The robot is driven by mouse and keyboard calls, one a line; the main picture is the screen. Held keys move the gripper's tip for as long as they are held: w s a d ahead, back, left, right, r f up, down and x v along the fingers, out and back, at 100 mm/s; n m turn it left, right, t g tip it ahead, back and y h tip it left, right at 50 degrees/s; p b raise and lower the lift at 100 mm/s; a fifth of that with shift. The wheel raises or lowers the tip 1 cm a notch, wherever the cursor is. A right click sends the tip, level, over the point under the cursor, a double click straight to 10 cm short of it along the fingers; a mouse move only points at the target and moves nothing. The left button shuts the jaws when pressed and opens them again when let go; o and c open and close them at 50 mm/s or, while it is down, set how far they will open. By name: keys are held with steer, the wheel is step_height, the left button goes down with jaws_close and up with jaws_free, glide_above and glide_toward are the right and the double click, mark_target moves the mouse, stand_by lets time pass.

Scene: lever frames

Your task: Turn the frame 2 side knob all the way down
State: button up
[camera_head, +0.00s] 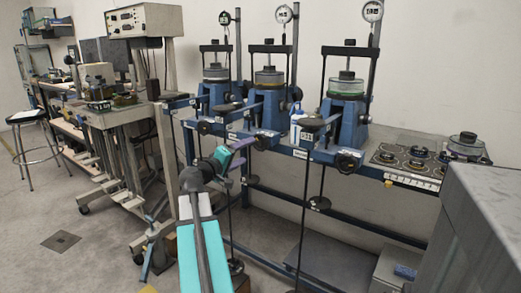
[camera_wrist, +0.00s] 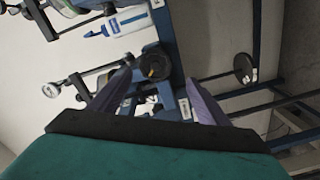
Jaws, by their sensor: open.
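Three blue lever frames stand in a row on the bench in the head view. The middle one, which I take as frame 2 (camera_head: 270,108), has a black round side knob (camera_head: 263,142) low on its front. In the wrist view the knob (camera_wrist: 155,65) is a dark disc ahead, between the two purple fingertips. My gripper (camera_head: 250,148) has a teal body and open purple fingers just left of the knob. It is open and empty in the wrist view (camera_wrist: 160,74). I cannot tell whether a finger touches the knob.
The right lever frame (camera_head: 345,115) and left lever frame (camera_head: 216,95) flank the middle one. A white bottle with a blue cap (camera_wrist: 112,25) stands near the knob. A grey cabinet (camera_head: 480,225) is at right.

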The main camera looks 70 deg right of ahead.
mark_target(259, 143)
steer(key=shift+s+d+r, duration=0.1)
steer(key=shift+s+r, duration=0.15)
steer(key=shift+r, duration=0.15)
steer(key=shift+d, duration=0.15)
steer(key=shift+p+x, duration=0.8)
steer(key=shift+x, duration=4.05)
steer(key=c, duration=1.4)
